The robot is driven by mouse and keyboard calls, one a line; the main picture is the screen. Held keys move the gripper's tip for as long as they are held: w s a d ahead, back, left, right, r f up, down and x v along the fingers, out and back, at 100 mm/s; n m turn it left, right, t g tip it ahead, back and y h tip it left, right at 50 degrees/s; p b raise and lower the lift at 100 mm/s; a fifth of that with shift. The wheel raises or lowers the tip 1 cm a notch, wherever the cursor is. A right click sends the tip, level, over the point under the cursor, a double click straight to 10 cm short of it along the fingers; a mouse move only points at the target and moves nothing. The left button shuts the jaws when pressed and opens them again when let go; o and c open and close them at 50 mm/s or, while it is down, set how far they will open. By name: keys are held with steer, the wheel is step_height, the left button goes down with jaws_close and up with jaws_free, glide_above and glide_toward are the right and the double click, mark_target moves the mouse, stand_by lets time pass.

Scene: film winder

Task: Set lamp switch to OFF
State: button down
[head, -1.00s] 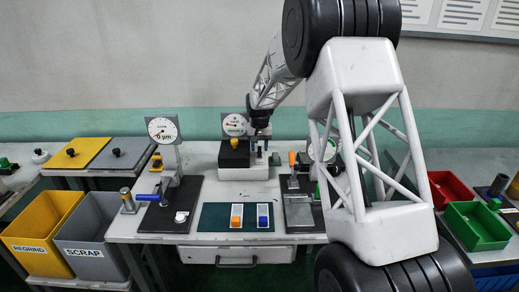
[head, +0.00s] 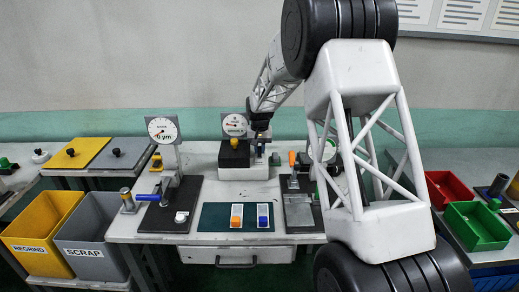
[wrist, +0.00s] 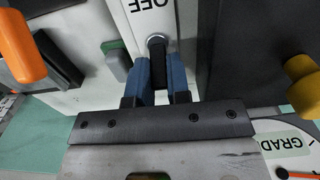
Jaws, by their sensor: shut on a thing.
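The lamp switch shows in the wrist view as a black lever (wrist: 157,62) with a round metal collar on a white plate (wrist: 140,20). The word OFF is printed upside down on the plate, just beyond the lever. My gripper (wrist: 160,72) has its blue fingers on both sides of the lever and is shut on it. In the head view my gripper (head: 261,134) is small, at the back of the bench, right beside the black-topped box with a dial. The switch itself is too small to make out there, and any opposite label is out of sight.
A dark block with a yellow knob (wrist: 304,85) stands right of the fingers in the wrist view; an orange handle (wrist: 20,45) is at left. In the head view, a dial gauge (head: 162,130) and a teal mat (head: 210,217) are on the bench.

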steer(key=shift+s+r+t, duration=0.1)
steer(key=shift+s+t, duration=0.1)
steer(key=shift+t, duration=0.3)
steer(key=shift+s+r+t, duration=0.1)
steer(key=shift+s+t, duration=0.2)
steer(key=shift+t, duration=0.7)
steer(key=shift+s+t, duration=0.3)
steer(key=shift+t, duration=0.8)
steer(key=shift+s+t, duration=0.3)
steer(key=shift+t, duration=0.8)
steer(key=c, duration=1.1)
jaws_free()
steer(key=v, duration=0.7)
steer(key=shift+s+r, duration=0.25)
